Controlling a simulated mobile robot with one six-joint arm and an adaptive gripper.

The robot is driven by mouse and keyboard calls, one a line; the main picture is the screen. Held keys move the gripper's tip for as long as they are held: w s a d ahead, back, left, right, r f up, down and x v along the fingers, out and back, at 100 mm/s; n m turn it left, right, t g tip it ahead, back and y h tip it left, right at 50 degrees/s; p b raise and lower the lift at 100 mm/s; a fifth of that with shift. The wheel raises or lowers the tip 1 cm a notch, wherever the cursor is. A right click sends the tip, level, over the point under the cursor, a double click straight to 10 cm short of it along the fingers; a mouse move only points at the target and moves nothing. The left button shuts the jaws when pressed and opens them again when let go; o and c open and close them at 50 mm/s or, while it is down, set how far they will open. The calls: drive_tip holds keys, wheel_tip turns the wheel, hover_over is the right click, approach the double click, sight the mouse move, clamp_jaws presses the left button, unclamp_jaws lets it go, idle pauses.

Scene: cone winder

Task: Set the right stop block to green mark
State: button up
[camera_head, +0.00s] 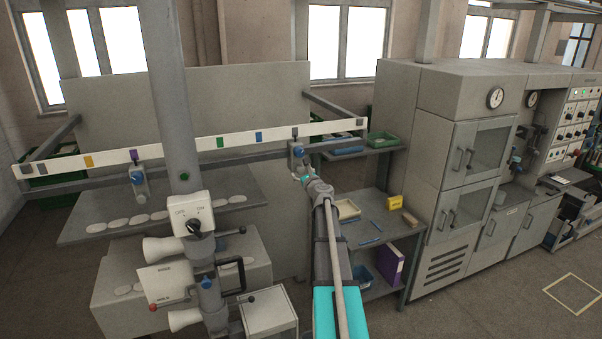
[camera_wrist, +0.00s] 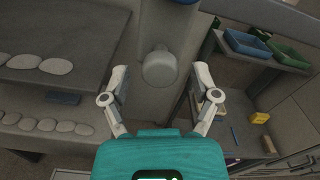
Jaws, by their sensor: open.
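The right stop block (camera_head: 297,152) is a grey block with a blue knob on the rail, right of the blue mark (camera_head: 258,137) and below a dark mark (camera_head: 295,132). The green mark (camera_head: 220,142) is on the white scale strip, left of the blue mark. My gripper (camera_head: 303,176) is just below the right stop block. In the wrist view my gripper (camera_wrist: 160,72) is open, with the block's rounded grey lower end (camera_wrist: 159,68) in line between its fingers. I cannot tell whether they touch it.
The left stop block (camera_head: 138,180) sits near the purple mark (camera_head: 133,155). A grey column with a switch box (camera_head: 193,213) stands in front of the rail. A shelf unit (camera_head: 384,231) with trays is on the right, and a grey cabinet (camera_head: 459,148) stands beyond it.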

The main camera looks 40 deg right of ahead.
drive_tip(key=shift+w+d, duration=0.2)
drive_tip(key=shift+w, duration=0.3)
clamp_jaws()
